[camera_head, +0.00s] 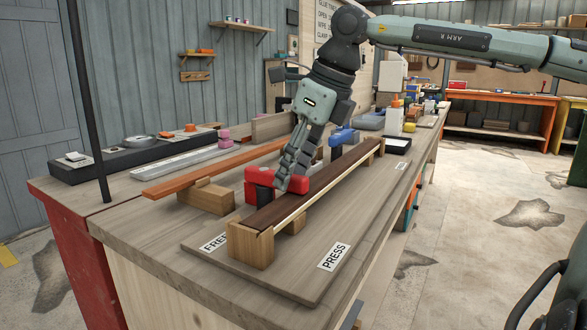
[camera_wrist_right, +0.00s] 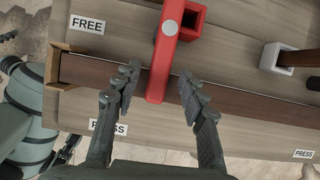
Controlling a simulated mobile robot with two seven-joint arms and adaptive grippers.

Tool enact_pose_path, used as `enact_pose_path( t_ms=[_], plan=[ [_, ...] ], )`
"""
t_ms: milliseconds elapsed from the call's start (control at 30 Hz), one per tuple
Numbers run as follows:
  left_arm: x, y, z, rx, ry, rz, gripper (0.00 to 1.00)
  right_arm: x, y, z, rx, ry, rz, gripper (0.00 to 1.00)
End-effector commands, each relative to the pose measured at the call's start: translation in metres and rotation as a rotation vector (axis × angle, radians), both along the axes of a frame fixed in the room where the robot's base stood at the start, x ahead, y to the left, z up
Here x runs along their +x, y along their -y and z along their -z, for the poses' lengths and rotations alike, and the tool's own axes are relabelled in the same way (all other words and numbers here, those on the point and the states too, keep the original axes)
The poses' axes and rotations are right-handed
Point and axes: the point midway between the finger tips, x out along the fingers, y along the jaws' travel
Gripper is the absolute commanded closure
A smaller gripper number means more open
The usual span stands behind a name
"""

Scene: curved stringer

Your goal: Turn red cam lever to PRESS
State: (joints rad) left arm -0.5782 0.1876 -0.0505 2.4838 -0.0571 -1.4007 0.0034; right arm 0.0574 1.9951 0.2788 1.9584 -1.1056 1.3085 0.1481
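The red cam lever (camera_head: 292,182) sits at the near part of the dark curved strip (camera_head: 320,180) on the bench board. In the right wrist view the lever (camera_wrist_right: 161,75) runs from its round pivot and red block (camera_wrist_right: 191,22) across the dark strip (camera_wrist_right: 235,88), its free end toward the near PRESS label (camera_wrist_right: 108,127). The FREE label (camera_wrist_right: 87,24) is on the pivot side. My right gripper (camera_wrist_right: 157,84) is open, with one finger on each side of the lever and gaps visible on both sides.
A blue lever (camera_head: 342,136) stands farther along the strip. A wooden block (camera_head: 250,244) supports the strip's near end. An orange-brown strip (camera_head: 212,169) lies to the left. Bottles (camera_head: 394,118) and containers stand at the back. The board's right front is clear.

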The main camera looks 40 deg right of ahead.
Motion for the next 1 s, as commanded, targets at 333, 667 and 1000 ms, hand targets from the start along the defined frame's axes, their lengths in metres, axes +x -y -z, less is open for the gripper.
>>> enact_pose_path(
  t_ms=[333, 667, 1000],
  plan=[
    [0.001, -0.002, -0.001, 0.003, 0.002, -0.002, 0.18, -0.007, 0.002, -0.019, -0.001, 0.002, 0.002, 0.59],
    [0.0, -0.001, 0.0, 0.003, 0.0, -0.001, 0.18, -0.032, 0.011, -0.083, -0.001, 0.004, 0.002, 0.59],
    [0.0, -0.001, 0.0, 0.004, 0.0, 0.0, 0.18, -0.044, 0.015, -0.111, -0.001, 0.0, 0.0, 0.59]
  ],
)
